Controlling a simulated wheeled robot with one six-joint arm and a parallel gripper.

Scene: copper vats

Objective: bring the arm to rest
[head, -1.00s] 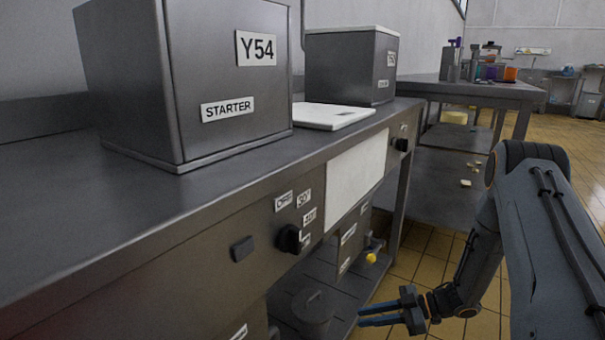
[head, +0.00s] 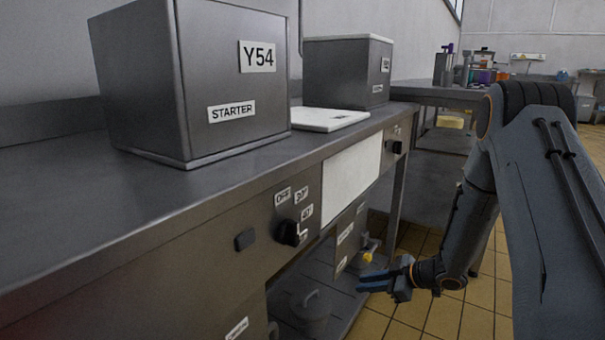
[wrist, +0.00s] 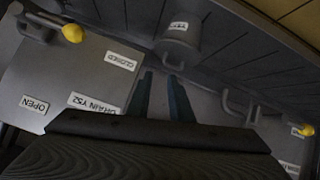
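My gripper (head: 361,281) hangs in front of the lower part of the steel bench, to the right of a dark knob (head: 288,232). Its two blue fingers are apart with nothing between them. In the wrist view the fingers (wrist: 160,74) show a gap, with the grey shelf behind it. My arm runs from the gripper up and to the right, bent at the elbow. A lidded grey pot (wrist: 180,40) lies beyond the fingertips in the wrist view.
The steel bench (head: 60,200) fills the left, carrying a STARTER box (head: 235,85), a white board (head: 328,120) and another box (head: 345,75). Yellow-handled valves (wrist: 72,33) are below it, beside a DRAIN Y52 label (wrist: 95,107). Tiled floor (head: 435,315) shows open near my arm.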

